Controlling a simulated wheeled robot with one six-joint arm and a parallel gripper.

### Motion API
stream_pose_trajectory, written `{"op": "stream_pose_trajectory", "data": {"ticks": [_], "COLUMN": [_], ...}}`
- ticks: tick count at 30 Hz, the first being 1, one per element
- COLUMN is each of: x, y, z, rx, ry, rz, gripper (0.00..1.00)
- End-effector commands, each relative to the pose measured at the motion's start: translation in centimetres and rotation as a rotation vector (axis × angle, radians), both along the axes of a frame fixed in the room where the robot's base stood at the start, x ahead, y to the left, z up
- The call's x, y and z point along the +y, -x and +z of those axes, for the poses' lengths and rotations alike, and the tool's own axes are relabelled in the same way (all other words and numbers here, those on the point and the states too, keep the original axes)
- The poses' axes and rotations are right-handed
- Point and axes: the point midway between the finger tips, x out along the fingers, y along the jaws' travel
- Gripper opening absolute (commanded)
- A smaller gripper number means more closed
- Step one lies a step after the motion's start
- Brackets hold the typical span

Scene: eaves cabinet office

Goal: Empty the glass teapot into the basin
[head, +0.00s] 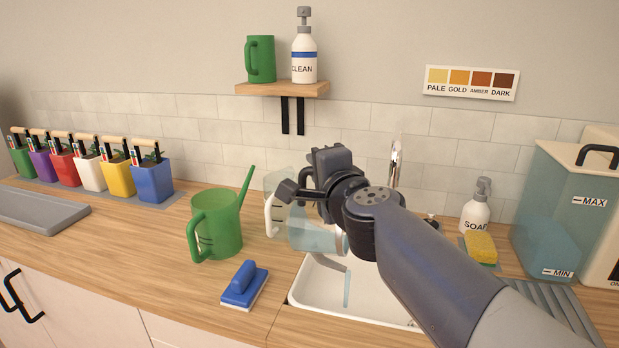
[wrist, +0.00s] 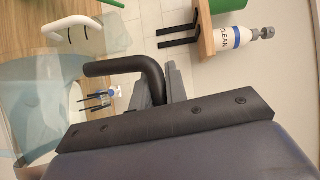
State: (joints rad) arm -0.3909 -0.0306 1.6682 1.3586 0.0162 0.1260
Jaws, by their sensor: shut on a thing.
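The glass teapot (head: 312,238) is clear and bluish, tipped well over at the basin's left rear. My gripper (head: 318,190) is shut on its black handle, which shows in the wrist view (wrist: 125,68). Its spout points down to the right, and a thin pale blue stream (head: 347,288) falls from the tip into the white basin (head: 370,310). In the wrist view the glass body (wrist: 35,95) fills the left side. My arm hides part of the basin and the teapot's right side. I cannot tell how much liquid is left in the teapot.
A clear jug with a white handle (head: 270,215) stands close behind the teapot. A green watering can (head: 215,230) and blue brush (head: 243,285) are at left. The soap bottle (head: 475,208), sponge (head: 481,248) and blue tank (head: 560,210) are at right. A shelf (head: 282,89) is above.

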Motion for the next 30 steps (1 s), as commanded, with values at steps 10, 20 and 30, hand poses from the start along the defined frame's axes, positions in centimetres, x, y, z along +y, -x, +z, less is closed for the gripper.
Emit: {"op": "stream_pose_trajectory", "data": {"ticks": [10, 20, 30], "x": [-1.6, -2.9, -4.2], "y": [0.3, 0.6, 0.8], "z": [0.4, 0.5, 0.7], "rx": [-0.017, -0.029, -0.042], "ry": [-0.073, -0.134, -0.197], "rz": [-0.001, -0.002, -0.002], "gripper": [0.00, 0.00, 0.00]}}
